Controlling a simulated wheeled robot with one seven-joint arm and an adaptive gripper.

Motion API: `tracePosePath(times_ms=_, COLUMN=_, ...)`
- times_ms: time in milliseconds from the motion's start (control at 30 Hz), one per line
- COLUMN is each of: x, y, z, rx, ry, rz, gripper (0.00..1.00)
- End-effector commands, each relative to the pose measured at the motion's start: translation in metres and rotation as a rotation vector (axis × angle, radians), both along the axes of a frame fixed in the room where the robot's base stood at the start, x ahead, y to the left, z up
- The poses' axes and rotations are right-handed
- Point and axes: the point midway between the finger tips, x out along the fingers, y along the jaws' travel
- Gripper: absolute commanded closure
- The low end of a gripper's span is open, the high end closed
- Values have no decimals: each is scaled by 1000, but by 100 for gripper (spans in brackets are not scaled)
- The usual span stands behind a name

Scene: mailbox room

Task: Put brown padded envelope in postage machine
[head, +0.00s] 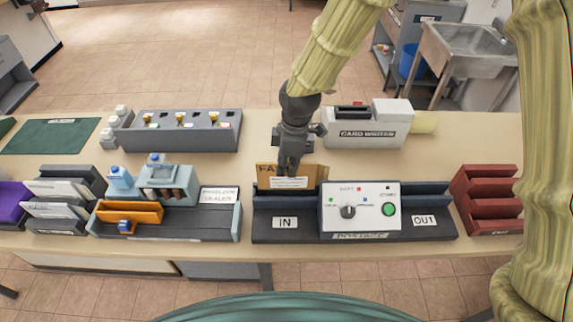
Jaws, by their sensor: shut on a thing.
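The postage machine (361,237) stands at the front middle of the table. It has a white panel with a dark knob and a green button, an IN side (285,223) at left and an OUT side (425,221) at right. My gripper (291,172) is above the IN side, pointing down, shut on the envelope's top. I cannot tell whether the envelope touches the floor of the IN tray.
An envelope sealer (219,221) holding an orange item stands at left. A red rack (487,198) is at right. Behind are a grey dispenser box (187,138) and a white card machine (370,138). Sorted mail (58,208) is at far left. A green mat (50,137) lies behind it.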

Motion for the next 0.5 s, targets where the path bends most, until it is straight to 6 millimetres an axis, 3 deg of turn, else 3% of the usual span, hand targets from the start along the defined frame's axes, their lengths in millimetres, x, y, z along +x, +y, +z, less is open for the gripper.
tracePosePath(times_ms=500, x=0, y=0, z=-16, rx=0, ry=1, rz=0, gripper=100)
